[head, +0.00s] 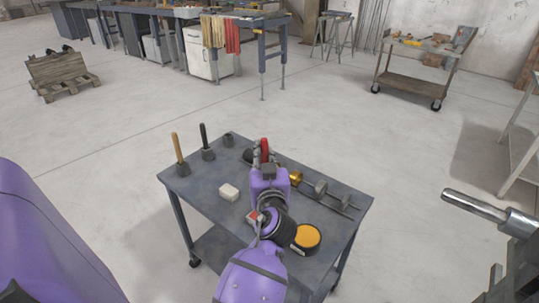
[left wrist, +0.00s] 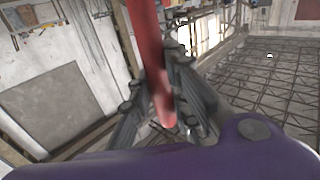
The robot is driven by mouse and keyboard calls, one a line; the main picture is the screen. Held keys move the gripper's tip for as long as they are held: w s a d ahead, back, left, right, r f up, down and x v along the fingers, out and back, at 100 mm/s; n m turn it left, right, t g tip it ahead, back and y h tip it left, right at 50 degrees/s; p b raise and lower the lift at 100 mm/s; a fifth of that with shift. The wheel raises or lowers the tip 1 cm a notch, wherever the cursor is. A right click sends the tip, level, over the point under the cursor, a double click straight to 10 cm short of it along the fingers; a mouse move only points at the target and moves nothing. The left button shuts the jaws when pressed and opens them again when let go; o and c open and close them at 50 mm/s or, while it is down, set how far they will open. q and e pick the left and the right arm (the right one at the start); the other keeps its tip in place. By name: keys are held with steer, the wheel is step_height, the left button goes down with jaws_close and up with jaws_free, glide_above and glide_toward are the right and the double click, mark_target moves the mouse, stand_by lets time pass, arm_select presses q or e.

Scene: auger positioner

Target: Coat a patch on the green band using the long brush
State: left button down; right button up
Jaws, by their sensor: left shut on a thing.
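My left gripper (head: 264,160) is over the far side of the grey cart, shut on a red-handled tool. The red handle (head: 264,149) stands up between the fingers. In the left wrist view the same red handle (left wrist: 152,60) runs down between the two dark fingers (left wrist: 165,110). I cannot see a brush head on it, so I cannot tell whether it is the long brush. Two other handled tools stand in holders on the cart: one with a wooden handle (head: 177,147) and one with a black handle (head: 203,134). No green band shows. My right gripper is not in view.
The cart (head: 205,190) also carries an empty holder (head: 228,140), a white block (head: 229,192), a tub with an orange top (head: 307,237) and metal rods with collars (head: 320,190). A metal shaft (head: 475,205) juts in at the right. Open floor surrounds the cart.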

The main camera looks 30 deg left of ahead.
arm_select(q)
steer(key=shift+f+b, duration=0.3)
steer(key=shift+f, duration=0.4)
step_height(320, 180, down, 2)
steer(key=shift+a+b, duration=0.1)
steer(key=shift+b, duration=0.45)
step_height(320, 180, down, 2)
steer(key=shift+f+b, duration=0.1)
steer(key=shift+b, duration=0.55)
steer(key=shift+f, duration=0.25)
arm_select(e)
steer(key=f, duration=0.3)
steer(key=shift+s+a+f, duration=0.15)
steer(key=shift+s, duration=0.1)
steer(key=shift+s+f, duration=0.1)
arm_select(q)
steer(key=shift+f+b, duration=0.55)
steer(key=shift+b, duration=0.15)
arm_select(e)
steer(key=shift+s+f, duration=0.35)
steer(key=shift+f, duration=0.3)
arm_select(q)
steer(key=shift+r, duration=0.1)
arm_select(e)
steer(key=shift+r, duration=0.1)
